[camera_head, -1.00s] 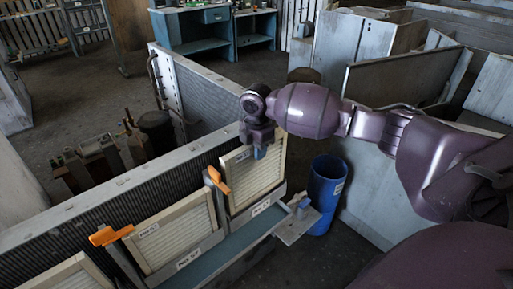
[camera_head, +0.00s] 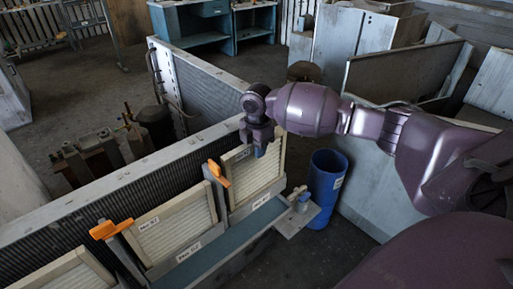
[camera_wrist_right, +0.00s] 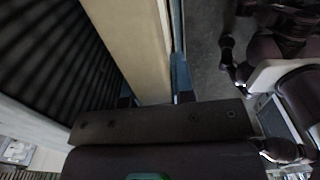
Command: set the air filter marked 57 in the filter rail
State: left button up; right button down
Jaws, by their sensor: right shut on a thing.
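My right gripper (camera_head: 259,146) is shut on the top edge of the far-right air filter (camera_head: 255,183), a pale pleated panel with a light frame. Its label is too small to read surely. The filter stands upright in the filter rail (camera_head: 232,240), its lower edge hidden behind the rail's front lip. In the right wrist view the fingers (camera_wrist_right: 155,97) lie on either side of the filter's frame (camera_wrist_right: 135,40). A second filter (camera_head: 175,228), whose label seems to read 57, stands in the middle bay. My left gripper is not in view.
Orange-topped latches (camera_head: 218,174) stand between the bays. Another filter (camera_head: 62,275) is at bottom left. A finned coil (camera_head: 60,230) runs behind the rail. A blue bin (camera_head: 326,190) stands beyond the rail's right end, near a small bracket (camera_head: 300,208).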

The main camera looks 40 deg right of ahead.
jog(key=shift+f, duration=1.2)
jog(key=shift+f+b, duration=0.15)
jog(key=shift+b, duration=0.15)
jog(key=shift+f, duration=1.05)
dwell(0.7)
jog(key=c, duration=0.9)
grip_release()
